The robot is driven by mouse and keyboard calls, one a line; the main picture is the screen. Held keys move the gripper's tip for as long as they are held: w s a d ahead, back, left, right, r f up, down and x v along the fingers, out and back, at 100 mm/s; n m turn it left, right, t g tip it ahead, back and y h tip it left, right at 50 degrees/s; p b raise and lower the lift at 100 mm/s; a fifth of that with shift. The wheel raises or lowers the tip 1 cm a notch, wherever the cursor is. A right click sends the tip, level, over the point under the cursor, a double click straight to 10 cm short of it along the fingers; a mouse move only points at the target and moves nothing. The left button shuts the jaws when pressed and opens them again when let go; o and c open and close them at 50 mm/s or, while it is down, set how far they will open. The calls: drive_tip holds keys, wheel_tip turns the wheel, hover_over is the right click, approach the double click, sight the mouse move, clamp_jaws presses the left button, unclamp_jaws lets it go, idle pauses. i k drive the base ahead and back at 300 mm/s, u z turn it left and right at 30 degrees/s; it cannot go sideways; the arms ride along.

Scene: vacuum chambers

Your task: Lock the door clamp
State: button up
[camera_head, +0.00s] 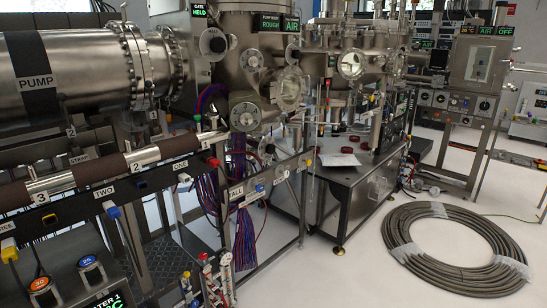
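The door clamp cannot be told apart for certain in the camera_head view. A boxy metal chamber (483,62) stands at the upper right, with a small pale window in its front face. Small fittings show at its right edge, too small to identify. The steel vacuum chamber (262,58) in the upper middle carries several round flanges and glass viewports (351,65). Whether any of these has an open door cannot be told. My gripper is not in view.
A large pipe marked PUMP (70,75) and a railing with brown sleeves (90,172) fill the left. A dark metal bench (350,188) stands in the middle. A coiled hose (450,246) lies on the floor at the right. Pale floor (345,275) is clear in front of the bench.

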sight(287, 121)
drive_tip(key=i, duration=0.3)
drive_tip(key=u, duration=0.05)
drive_tip(key=k, duration=1.35)
drive_tip(key=z, duration=0.45)
drive_tip(key=i, duration=1.55)
drive_tip(key=u, duration=0.25)
drive_tip(key=i, duration=0.75)
drive_tip(key=u, duration=0.45)
